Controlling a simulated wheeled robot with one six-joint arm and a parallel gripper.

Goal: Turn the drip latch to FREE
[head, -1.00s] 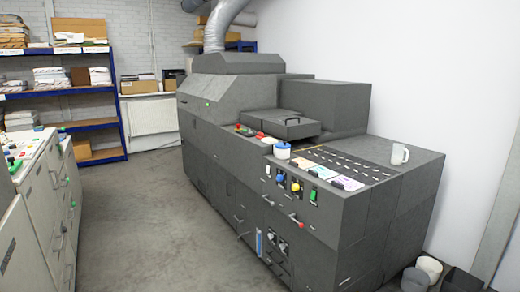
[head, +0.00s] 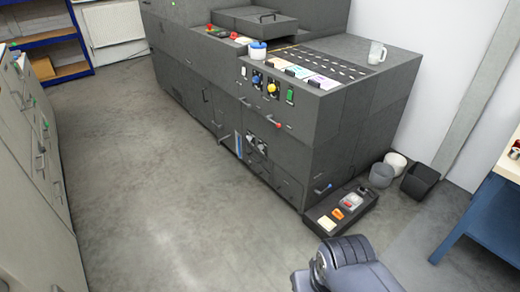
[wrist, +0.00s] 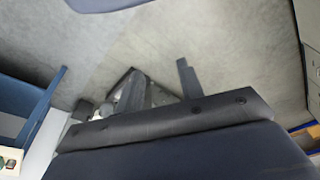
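The dark grey machine (head: 300,165) stands across the upper middle of the head view. Its front panel carries a yellow knob (head: 272,88), a green switch (head: 290,96) and a red-tipped lever (head: 277,125).
A low dark step (head: 342,212) with small coloured items lies at the machine's near corner. Bins (head: 420,180) stand beside the wall, and a blue table (head: 490,215) is at right. Grey cabinets (head: 45,175) line the left. The floor between (head: 150,180) is clear.

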